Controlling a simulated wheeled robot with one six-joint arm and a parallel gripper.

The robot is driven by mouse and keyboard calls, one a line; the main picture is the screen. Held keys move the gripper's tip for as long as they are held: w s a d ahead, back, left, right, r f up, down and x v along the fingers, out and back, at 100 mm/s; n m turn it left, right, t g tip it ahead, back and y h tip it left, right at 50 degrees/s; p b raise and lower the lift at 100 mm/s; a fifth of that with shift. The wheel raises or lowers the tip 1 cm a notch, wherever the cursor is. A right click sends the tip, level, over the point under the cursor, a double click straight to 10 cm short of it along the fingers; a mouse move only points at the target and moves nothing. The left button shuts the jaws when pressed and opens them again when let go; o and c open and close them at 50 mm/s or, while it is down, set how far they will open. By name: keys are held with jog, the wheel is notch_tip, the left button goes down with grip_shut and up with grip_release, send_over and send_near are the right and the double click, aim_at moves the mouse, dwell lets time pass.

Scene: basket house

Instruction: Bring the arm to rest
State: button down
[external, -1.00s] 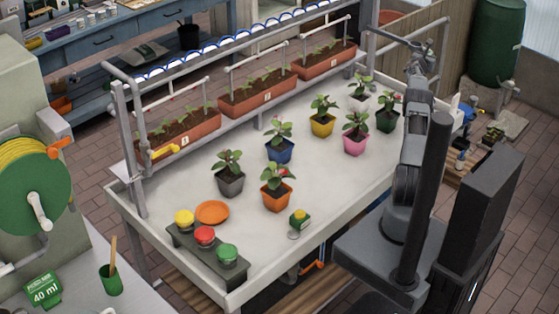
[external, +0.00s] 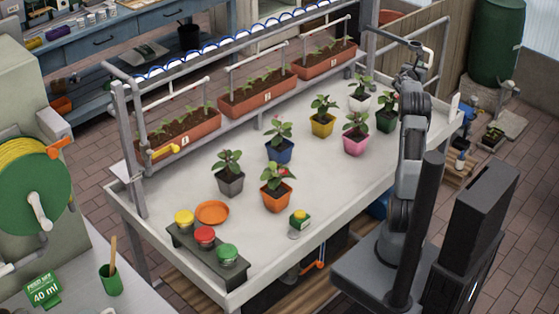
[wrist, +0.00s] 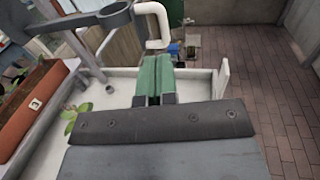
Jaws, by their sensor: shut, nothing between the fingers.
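My gripper (wrist: 157,65) shows in the wrist view with its green-faced fingers together and nothing between them. It points out over the right end of the white plant table (external: 330,190). In the external view my folded arm (external: 408,150) stands at the table's right edge, and the fingers are hard to make out against it. The dark green pot (external: 386,123) with a plant stands just left of the arm. A pink pot (external: 355,143) and a white pot (external: 359,103) are further left. I see no contact between the gripper and any pot.
A grey pipe rack with a bent end (external: 403,38) rises close behind my arm. Terracotta planters (external: 258,99) line the table's back. Orange, blue, yellow and grey pots stand mid-table.

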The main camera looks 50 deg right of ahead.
jog(key=shift+s+a, duration=0.25)
jog(key=shift+a, duration=0.95)
